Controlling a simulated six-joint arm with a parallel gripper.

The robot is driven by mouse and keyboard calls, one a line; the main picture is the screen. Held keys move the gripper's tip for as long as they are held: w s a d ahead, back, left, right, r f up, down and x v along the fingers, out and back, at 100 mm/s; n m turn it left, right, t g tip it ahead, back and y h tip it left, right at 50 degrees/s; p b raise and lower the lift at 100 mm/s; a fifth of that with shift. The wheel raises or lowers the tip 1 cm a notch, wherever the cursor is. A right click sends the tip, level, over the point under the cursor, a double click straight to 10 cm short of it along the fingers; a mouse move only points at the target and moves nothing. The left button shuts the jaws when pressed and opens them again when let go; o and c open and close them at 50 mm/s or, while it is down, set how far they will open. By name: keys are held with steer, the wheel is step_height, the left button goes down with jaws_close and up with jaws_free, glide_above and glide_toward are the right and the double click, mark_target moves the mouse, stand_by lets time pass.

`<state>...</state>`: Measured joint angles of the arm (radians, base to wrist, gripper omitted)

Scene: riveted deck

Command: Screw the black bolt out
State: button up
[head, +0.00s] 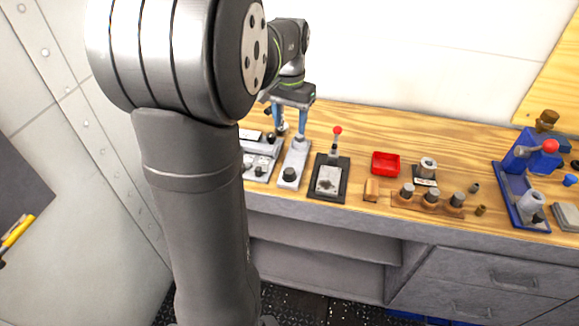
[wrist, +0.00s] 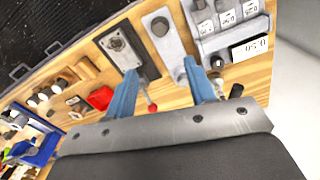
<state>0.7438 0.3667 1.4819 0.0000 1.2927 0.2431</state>
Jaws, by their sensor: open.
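A black round head, which looks like the black bolt (head: 289,174), stands at the near end of a long light-grey plate (head: 296,155). In the wrist view the black bolt (wrist: 160,26) is at the top, beyond the fingertips, and the plate (wrist: 172,46) runs down between the fingers. My gripper (head: 289,133) has two blue fingers pointing down over the far end of the plate. It is open, with nothing held between the fingers (wrist: 160,68). The gripper is apart from the black bolt. How far the bolt is threaded in cannot be told.
Left of the plate is a grey block with dials (head: 260,165). Right of it is a dark-based fixture (head: 328,180) with an upright red-knobbed lever (head: 337,130). A red tray (head: 385,163), a wooden peg holder (head: 428,204) and a blue press (head: 515,180) stand further right.

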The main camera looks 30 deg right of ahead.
mark_target(290, 170)
step_height(290, 170, down, 16)
steer(key=shift+f, duration=0.25)
steer(key=shift+c, duration=0.2)
steer(key=c, duration=0.9)
steer(key=shift+n, duration=0.3)
steer(key=shift+c, duration=0.2)
